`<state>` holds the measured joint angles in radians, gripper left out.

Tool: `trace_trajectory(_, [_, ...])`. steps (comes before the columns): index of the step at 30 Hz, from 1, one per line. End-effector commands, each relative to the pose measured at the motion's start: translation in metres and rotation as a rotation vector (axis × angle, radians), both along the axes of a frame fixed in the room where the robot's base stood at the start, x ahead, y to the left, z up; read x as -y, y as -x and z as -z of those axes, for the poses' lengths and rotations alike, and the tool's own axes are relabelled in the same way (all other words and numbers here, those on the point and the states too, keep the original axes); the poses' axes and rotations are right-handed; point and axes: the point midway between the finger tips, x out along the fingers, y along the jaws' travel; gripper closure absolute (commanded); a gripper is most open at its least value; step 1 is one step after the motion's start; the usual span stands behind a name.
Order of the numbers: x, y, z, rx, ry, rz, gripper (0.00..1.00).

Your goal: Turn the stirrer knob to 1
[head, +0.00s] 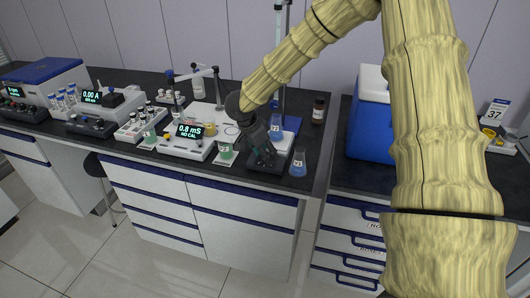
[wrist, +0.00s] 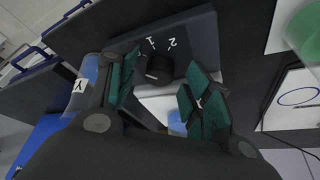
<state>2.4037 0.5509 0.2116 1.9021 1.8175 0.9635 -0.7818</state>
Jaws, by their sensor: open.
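The stirrer (head: 268,165) is a dark box near the front edge of the bench, partly hidden by my gripper (head: 262,148). In the wrist view its black round knob (wrist: 158,68) shows on the dark front panel (wrist: 190,35), with white marks 1 and 2 beside it. I cannot tell clearly which mark the knob points to. My gripper, with green finger pads (wrist: 160,85), is open, one pad on each side of the knob in this view. I cannot tell whether either pad touches it.
A flask with blue liquid (head: 298,167) stands right of the stirrer, close to my gripper. A conductivity meter (head: 187,145) reading 0.8 mS and a beaker of green liquid (head: 226,154) are to the left. A blue cooler (head: 370,125) stands on the right bench.

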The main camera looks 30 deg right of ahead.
Motion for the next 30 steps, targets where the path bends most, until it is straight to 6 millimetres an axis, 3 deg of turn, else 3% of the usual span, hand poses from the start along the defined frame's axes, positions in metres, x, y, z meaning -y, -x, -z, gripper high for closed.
trace_trajectory(8, [0.0006,-0.0001,0.0008,0.0,0.0,0.0,0.5])
trace_trajectory(16, [0.0005,0.0,0.0008,0.0,0.0,0.0,0.95])
trace_trajectory(30, [0.0009,-0.0005,-0.0037,-0.002,0.0,0.107,0.95])
